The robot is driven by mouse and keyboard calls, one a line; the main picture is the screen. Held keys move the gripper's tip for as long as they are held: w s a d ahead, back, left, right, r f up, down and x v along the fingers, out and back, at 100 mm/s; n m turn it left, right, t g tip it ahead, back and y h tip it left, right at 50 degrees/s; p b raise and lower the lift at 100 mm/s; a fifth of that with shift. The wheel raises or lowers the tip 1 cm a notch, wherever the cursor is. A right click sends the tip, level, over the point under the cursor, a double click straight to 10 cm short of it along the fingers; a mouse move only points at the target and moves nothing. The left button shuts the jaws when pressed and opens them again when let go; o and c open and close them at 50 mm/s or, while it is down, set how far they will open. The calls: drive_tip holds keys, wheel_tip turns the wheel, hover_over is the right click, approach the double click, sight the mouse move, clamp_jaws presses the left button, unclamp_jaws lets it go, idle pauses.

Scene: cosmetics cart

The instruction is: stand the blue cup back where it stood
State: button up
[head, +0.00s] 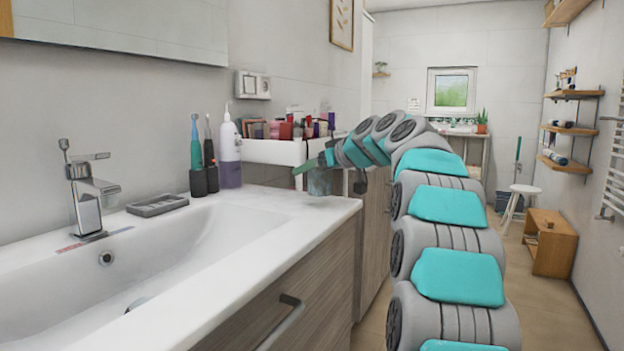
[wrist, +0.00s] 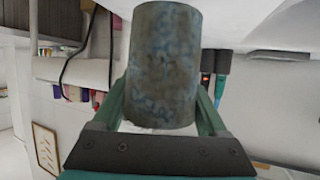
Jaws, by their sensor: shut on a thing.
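The blue cup (wrist: 162,70) is a mottled blue-grey cylinder. It fills the middle of the wrist view, between the two green fingers of my gripper (wrist: 165,105). In the head view the cup (head: 319,182) is small and partly covered by my gripper (head: 312,167). My gripper is shut on the cup near the far right end of the white washbasin counter (head: 335,207). The cup looks close to the counter top, but I cannot tell whether it touches it.
A white cart tray (head: 275,151) with several cosmetics stands just behind the cup. A white-and-purple bottle (head: 229,155) and two electric toothbrushes (head: 196,160) stand to the left. A soap dish (head: 157,205) lies by the tap (head: 88,195). The counter between the bottle and cup is mostly clear.

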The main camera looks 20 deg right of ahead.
sight(328, 172)
drive_tip(key=shift+f, duration=1.3)
drive_tip(key=shift+f, duration=0.15)
drive_tip(key=o, duration=1.5)
drive_tip(key=shift+s+r, duration=0.15)
drive_tip(key=shift+r, duration=0.15)
drive_tip(key=b+v, duration=0.1)
drive_tip(key=v, duration=1)
drive_tip(key=shift+s+d+r, duration=0.1)
drive_tip(key=shift+s+r, duration=0.05)
drive_tip(key=shift+s, duration=0.15)
